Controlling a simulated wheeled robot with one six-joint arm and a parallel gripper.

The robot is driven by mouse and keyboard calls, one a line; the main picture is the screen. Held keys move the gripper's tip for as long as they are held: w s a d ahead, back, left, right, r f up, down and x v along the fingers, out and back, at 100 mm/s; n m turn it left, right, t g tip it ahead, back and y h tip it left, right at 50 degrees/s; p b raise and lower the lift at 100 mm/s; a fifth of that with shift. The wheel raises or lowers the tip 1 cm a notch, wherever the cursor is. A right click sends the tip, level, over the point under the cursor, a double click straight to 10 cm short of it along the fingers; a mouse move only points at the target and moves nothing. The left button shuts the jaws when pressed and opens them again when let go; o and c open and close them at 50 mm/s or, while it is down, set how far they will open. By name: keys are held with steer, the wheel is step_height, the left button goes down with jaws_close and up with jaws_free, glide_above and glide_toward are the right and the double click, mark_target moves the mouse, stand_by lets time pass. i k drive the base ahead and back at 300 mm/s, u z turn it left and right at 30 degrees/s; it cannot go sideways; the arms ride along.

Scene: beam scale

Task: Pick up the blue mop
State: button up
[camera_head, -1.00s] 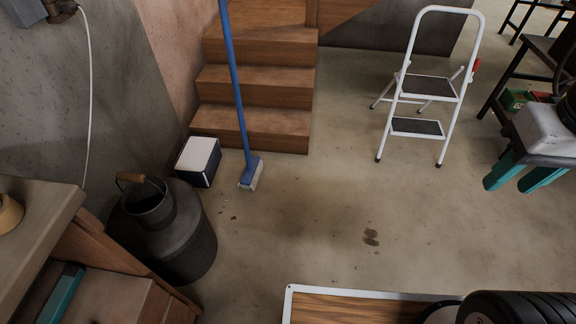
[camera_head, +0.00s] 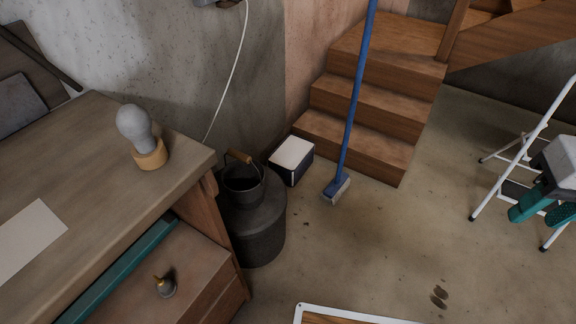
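The blue mop (camera_head: 354,100) stands upright, slightly tilted, in front of the wooden stairs. Its long blue handle runs out of the top of the picture. Its blue head with pale bristles rests on the floor, just right of a small white-topped dark box. My gripper (camera_head: 536,214), white with teal fingers, is at the right edge of the view, well to the right of the mop. Its fingers are apart with nothing seen between them. Part of it is cut off by the picture edge.
Wooden stairs (camera_head: 372,103) rise behind the mop. A dark milk can (camera_head: 262,225) and the box (camera_head: 291,153) stand to its left. A workbench (camera_head: 75,160) fills the left. A white step ladder (camera_head: 512,163) stands behind my gripper. The floor between is mostly clear.

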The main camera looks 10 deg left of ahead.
mark_target(336, 188)
steer(key=u, duration=0.55)
steer(key=i, duration=1.35)
steer(key=z, duration=0.1)
